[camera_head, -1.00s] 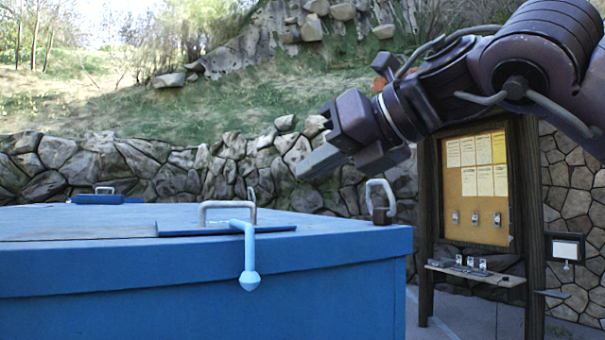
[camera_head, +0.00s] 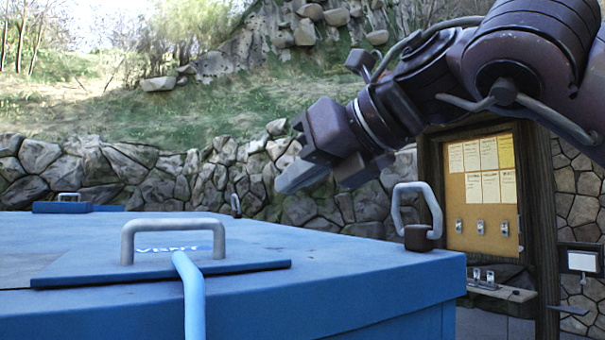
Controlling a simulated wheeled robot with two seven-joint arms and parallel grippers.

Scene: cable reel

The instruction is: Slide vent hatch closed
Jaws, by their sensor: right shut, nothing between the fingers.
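The vent hatch (camera_head: 90,269) is a flat blue plate lettered "VENT" on top of a large blue box (camera_head: 300,240). A grey handle (camera_head: 172,225) stands upright on the hatch. A light blue bar (camera_head: 190,295) runs from the hatch over the front edge and down out of view. My right gripper (camera_head: 315,180) comes in from the upper right, shut and empty. It hangs above the box's far side, up and to the right of the handle, clear of the hatch. My left gripper is not in view.
A grey loop (camera_head: 418,210) on a dark base stands at the box's right corner. A smaller blue plate with a handle (camera_head: 68,198) lies at the far left. A notice board (camera_head: 482,185) stands behind on the right. A stone wall (camera_head: 130,170) runs behind the box.

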